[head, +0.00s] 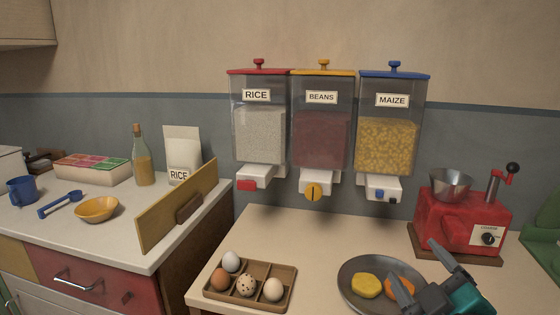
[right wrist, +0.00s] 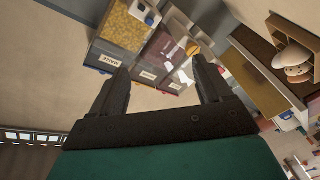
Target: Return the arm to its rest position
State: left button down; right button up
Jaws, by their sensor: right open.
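My right gripper (head: 420,268) is at the lower right of the head view, in front of the right edge of a dark round plate (head: 358,264). Its two fingers are spread apart with nothing between them. In the right wrist view the open fingers (right wrist: 160,80) are also empty, with the dispensers seen beyond them. A yellow round piece (head: 366,285) and an orange piece (head: 398,284) lie on the plate; the gripper partly hides the orange one. I cannot tell how high the gripper is above the plate. My left gripper is not in view.
A red grinder (head: 455,225) with a metal bowl stands right of the plate. A wooden egg tray (head: 290,292) sits to its left. Rice (head: 258,120), beans (head: 322,135) and maize (head: 387,140) dispensers hang behind. A wooden board (head: 165,215) stands on the left counter. The counter's middle is clear.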

jog(key=s+a+f+m+g, duration=0.1)
jog(key=s+f+m+g, duration=0.7)
jog(key=s+f+g, duration=1.05)
pick_arm(q)
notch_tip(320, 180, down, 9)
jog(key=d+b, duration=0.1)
jog(key=b, duration=1)
pick_arm(e)
jog(key=w+a+f+t+y, duration=0.1)
jog(key=w+a+f+t, duration=0.2)
jog(key=f+t, duration=0.45)
jog(key=w+a+f+t+y, duration=0.1)
jog(key=w+a+f+t, duration=0.25)
jog(key=f, duration=0.75)
pick_arm(q)
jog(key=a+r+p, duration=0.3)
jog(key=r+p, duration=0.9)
jog(key=p, duration=0.4)
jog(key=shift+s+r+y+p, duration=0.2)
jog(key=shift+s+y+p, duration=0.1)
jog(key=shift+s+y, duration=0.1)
pick_arm(e)
jog(key=s+d+r+h, duration=0.1)
jog(key=s+d+r, duration=0.1)
jog(key=r, duration=1)
jog(key=shift+d+r, duration=0.15)
jog(key=shift+d, duration=0.55)
